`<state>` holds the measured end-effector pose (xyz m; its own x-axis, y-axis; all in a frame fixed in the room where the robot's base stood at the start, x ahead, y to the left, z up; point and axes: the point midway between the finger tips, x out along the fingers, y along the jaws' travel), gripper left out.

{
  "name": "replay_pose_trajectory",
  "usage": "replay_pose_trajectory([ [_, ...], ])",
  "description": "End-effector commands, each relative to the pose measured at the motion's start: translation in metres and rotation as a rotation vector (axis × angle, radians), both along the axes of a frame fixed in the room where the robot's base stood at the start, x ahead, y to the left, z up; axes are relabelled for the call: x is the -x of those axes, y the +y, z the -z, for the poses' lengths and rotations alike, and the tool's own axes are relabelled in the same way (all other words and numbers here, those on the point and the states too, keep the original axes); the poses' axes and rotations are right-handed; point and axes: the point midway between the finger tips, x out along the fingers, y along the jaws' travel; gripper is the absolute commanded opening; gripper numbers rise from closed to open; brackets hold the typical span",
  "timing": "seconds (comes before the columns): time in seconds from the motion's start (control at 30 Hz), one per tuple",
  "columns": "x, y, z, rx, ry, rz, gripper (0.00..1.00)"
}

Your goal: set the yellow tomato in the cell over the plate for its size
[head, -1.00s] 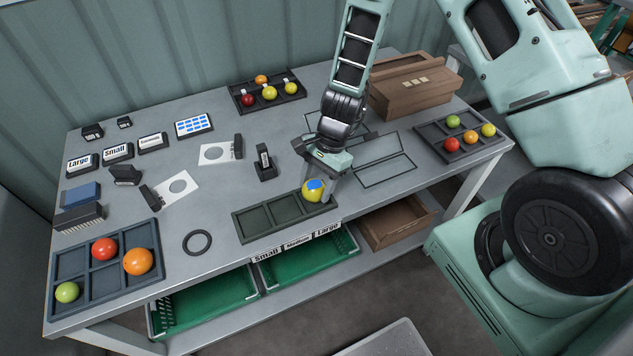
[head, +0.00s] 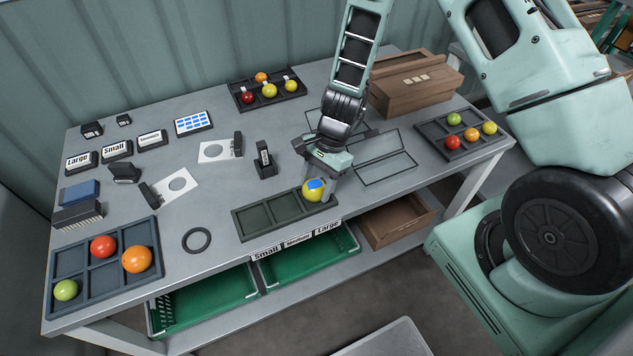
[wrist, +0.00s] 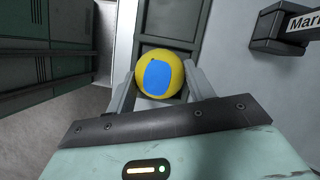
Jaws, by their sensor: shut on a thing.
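The yellow tomato (head: 312,191) has a blue patch on top and is between the fingers of my gripper (head: 320,187). In the wrist view the tomato (wrist: 160,78) sits between both fingertips (wrist: 160,82), which are shut on it. It is at the right-end cell of the dark three-cell tray (head: 270,229); I cannot tell whether it touches the cell floor. The plates below the tray's front edge read Small (head: 266,254), Medium (head: 297,243) and Large (head: 327,229); Large is under the right cell. The other two cells are empty.
A tray (head: 103,277) with red, orange and green tomatoes is at the front left. Other tomato trays stand at the back (head: 266,95) and right (head: 461,137). A black ring (head: 197,240) lies left of the three-cell tray. A brown box (head: 415,84) stands behind my gripper.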

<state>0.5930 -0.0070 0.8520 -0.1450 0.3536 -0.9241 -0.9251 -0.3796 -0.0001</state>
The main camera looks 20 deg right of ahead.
Motion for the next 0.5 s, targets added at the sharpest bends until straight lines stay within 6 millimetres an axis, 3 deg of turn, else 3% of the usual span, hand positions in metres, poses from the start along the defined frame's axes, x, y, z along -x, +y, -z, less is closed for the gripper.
replay_pose_trajectory([
  [0.23,-0.0001,0.0,0.0041,0.0,0.0,0.0,0.42],
  [0.27,-0.0002,0.0001,0.0037,0.0,0.0,0.0,0.58],
  [0.33,-0.0002,0.0001,0.0034,0.0,0.0,0.0,0.78],
  [0.5,-0.0001,0.0,0.0034,0.0,0.0,0.0,0.78],
])
